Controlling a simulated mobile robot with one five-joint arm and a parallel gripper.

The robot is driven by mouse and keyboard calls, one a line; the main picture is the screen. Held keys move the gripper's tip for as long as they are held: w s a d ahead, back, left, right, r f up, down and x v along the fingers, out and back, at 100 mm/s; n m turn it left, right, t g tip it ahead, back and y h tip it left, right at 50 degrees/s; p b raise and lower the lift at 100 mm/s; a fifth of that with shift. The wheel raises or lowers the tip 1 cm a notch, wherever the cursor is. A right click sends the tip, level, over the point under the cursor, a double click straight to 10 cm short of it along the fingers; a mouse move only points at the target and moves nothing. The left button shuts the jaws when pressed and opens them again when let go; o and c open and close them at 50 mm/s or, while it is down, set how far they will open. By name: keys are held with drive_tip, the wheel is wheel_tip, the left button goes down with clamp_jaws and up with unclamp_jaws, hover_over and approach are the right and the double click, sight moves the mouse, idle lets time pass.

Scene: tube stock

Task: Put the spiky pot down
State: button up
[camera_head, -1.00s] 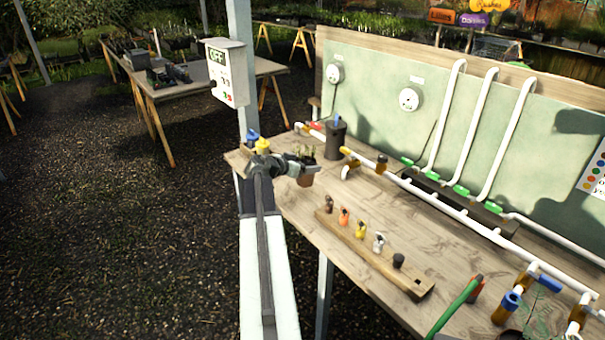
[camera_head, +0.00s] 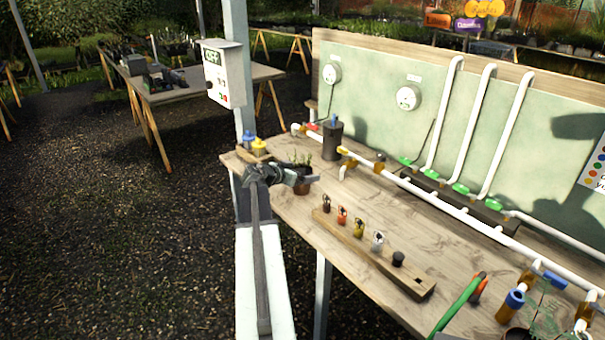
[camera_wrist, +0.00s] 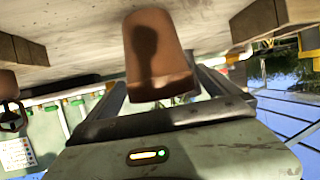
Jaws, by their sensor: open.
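The spiky pot (camera_head: 301,187) is a small brown pot with spiky green leaves, near the left end of the wooden bench (camera_head: 300,217). It appears to stand on the bench top. My gripper (camera_head: 299,180) is at the pot, its jaws open. In the wrist view the scene is upside down. The terracotta pot (camera_wrist: 157,50) shows there with its base against the bench top and its rim towards me. My gripper's fingers (camera_wrist: 163,82) lie apart on either side of it; I cannot tell whether either touches. The leaves are mostly hidden there.
A dark canister (camera_head: 332,142) and white pipes (camera_head: 433,200) stand behind. A wooden rack (camera_head: 375,256) with several small coloured items lies in front. Blue and yellow items (camera_head: 258,146) are at the bench's left corner. A post carries a control box (camera_head: 222,75). Bare bench lies right of the pot.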

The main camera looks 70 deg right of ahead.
drive_tip(key=shift+r+p, duration=0.3)
drive_tip(key=p+v, duration=0.4)
drive_tip(key=v, duration=0.7)
drive_tip(key=shift+a, duration=0.4)
drive_tip(key=shift+w, duration=0.15)
